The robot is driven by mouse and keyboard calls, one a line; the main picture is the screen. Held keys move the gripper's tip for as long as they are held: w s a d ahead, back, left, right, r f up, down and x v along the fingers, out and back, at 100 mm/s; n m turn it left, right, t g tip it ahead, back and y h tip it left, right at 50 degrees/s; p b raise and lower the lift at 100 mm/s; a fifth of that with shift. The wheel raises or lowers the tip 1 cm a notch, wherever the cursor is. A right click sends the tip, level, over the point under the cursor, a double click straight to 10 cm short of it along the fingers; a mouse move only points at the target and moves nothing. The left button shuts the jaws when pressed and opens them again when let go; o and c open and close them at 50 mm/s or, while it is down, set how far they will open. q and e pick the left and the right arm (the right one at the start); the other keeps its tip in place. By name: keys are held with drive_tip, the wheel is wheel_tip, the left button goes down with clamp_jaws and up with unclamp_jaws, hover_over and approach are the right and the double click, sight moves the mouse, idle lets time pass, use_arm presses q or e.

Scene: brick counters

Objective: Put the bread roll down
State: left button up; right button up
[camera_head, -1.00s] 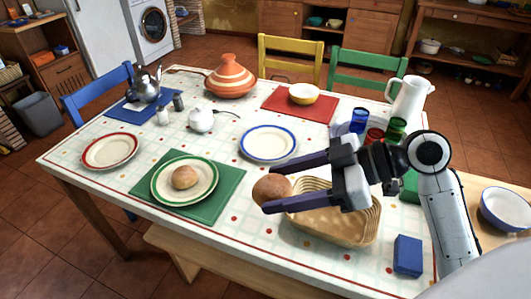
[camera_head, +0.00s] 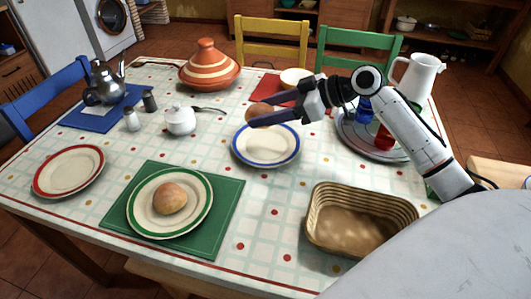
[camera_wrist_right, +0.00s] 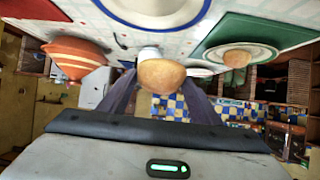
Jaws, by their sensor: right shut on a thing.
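My right gripper (camera_head: 262,116) is shut on a round brown bread roll (camera_head: 259,109) and holds it over the far part of the blue-rimmed plate (camera_head: 266,157). In the right wrist view the roll (camera_wrist_right: 161,74) sits between the two dark fingers, and the blue-rimmed plate (camera_wrist_right: 155,8) is at the top edge. The roll appears to be above the plate, apart from it. Another roll (camera_head: 170,198) lies on the green-rimmed plate (camera_head: 142,221) at the front. The wicker basket (camera_head: 312,228) at the front right is empty. My left gripper is not in view.
A tray (camera_head: 362,146) with coloured glasses and a white jug (camera_head: 415,78) are at right. A red-rimmed plate (camera_head: 69,172) at left is empty.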

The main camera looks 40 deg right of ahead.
drive_tip(key=w+d+f, duration=0.1)
drive_tip(key=d, duration=0.2)
hover_over(272, 146)
drive_tip(key=shift+m+t+h, duration=0.3)
drive_tip(key=shift+h, duration=0.1)
wheel_tip(272, 146, down, 6)
drive_tip(key=shift+r, duration=0.2)
drive_tip(key=shift+f+b, duration=0.7)
drive_tip(key=shift+f, duration=1.55)
drive_tip(key=o, duration=1)
drive_tip(key=shift+r, duration=0.1)
drive_tip(key=shift+r+p, duration=0.3)
drive_tip(key=shift+p, duration=0.15)
drive_tip(key=v, duration=1.2)
drive_tip(key=shift+f, duration=0.1)
